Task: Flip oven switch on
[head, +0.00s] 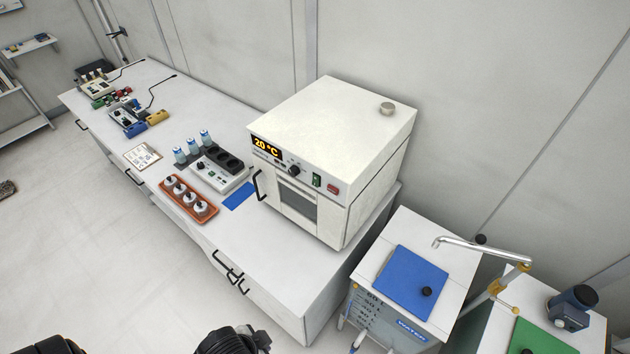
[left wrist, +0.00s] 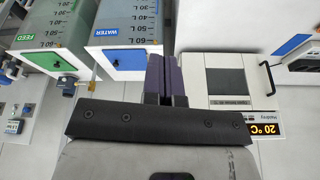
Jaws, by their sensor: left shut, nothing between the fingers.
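The white oven (head: 325,165) stands on the bench, its front door shut. Its display (head: 267,146) reads 20 °C in orange. Right of the display on the panel are a black knob (head: 294,170), a green switch (head: 317,180) and a red switch (head: 333,189). Which way each switch is set is too small to tell. In the left wrist view the oven (left wrist: 228,80) appears upside down at the right; its switches are hidden behind my gripper mount. My left gripper (left wrist: 166,62) is shut and empty, its fingers together beside the oven in the picture. My right gripper is not seen.
The floor in front is clear.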

